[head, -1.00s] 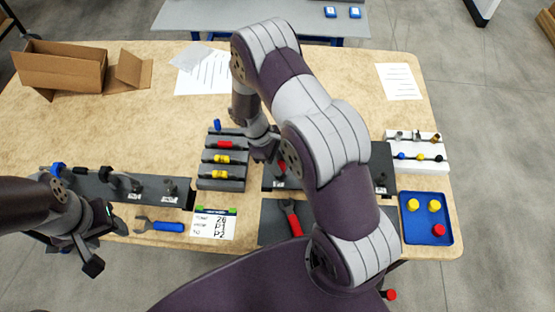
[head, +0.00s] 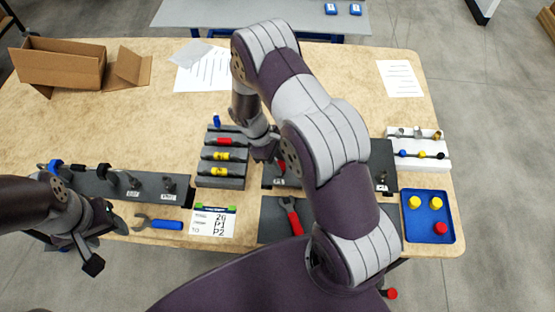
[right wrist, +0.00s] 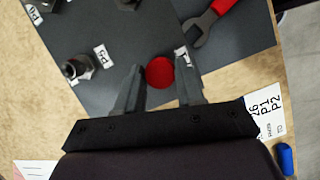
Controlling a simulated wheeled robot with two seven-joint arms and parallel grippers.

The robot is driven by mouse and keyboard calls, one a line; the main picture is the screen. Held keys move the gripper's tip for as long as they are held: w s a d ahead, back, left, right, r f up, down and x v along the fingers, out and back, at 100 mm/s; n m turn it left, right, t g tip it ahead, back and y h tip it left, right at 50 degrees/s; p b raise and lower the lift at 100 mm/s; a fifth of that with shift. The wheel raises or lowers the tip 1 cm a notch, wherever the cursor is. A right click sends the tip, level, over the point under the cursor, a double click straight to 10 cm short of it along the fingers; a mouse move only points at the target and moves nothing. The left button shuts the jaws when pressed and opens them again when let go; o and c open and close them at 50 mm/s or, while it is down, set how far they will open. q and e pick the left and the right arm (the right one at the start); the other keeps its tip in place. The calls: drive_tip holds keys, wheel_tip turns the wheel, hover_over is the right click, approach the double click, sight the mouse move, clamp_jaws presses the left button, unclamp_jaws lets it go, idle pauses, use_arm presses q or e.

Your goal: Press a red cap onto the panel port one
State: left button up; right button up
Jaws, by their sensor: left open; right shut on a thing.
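A red cap (right wrist: 160,72) sits between the fingertips of my right gripper (right wrist: 160,88) in the right wrist view, with the dark panel (right wrist: 120,20) beneath it. The port under the cap is hidden, so I cannot tell whether the cap touches it. A white label (right wrist: 182,54) beside the cap is partly covered by a finger. In the head view my right arm hides much of the panel (head: 383,155); a bit of red shows by the right gripper (head: 274,163). My left gripper (head: 106,243) is open and empty at the table's front left edge.
A blue tray (head: 408,237) at right holds two yellow caps and a red cap. A rack of fuse-like parts (head: 221,170) stands left of the panel. A red-handled wrench (head: 293,218), a blue-handled wrench (head: 165,224) and a label card (head: 212,222) lie in front.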

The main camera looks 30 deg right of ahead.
drive_tip(key=shift+f, duration=0.15)
drive_tip(key=o, duration=1.1)
drive_tip(key=v, duration=1.2)
drive_tip(key=shift+w+a+r, duration=0.1)
drive_tip(key=shift+w+r, duration=0.05)
drive_tip(key=shift+r, duration=0.15)
